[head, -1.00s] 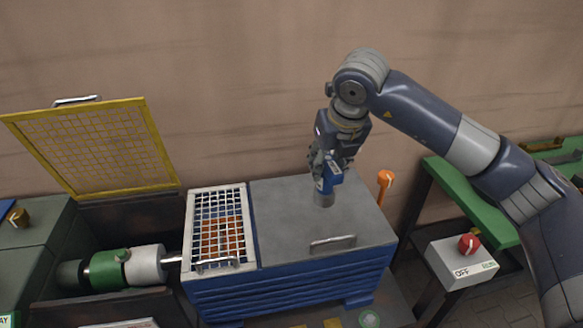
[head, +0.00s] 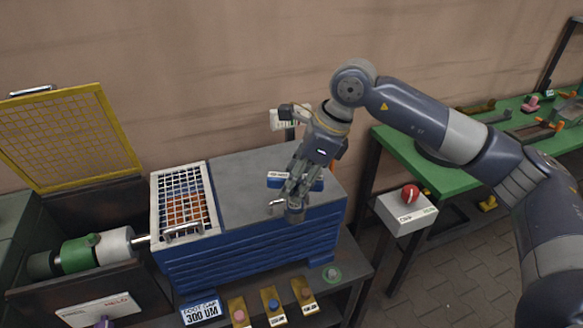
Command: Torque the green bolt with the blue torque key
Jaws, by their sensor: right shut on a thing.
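My right gripper (head: 294,196) is shut on a blue tool with a white label (head: 310,182), which looks like the blue torque key. It hangs over the front part of the blue cabinet's grey top, with a grey round end (head: 295,215) below the fingers. The fingers hide part of the tool. I cannot tell which of these is the green bolt. My left gripper is not in view.
The blue cabinet (head: 250,250) has a white grid (head: 182,203) on its left part. Yellow plates with pink (head: 239,315), blue (head: 273,305) and brown (head: 305,293) tops stand on the shelf. A yellow mesh cover (head: 70,140) stands open. A switch box (head: 405,213) is at right.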

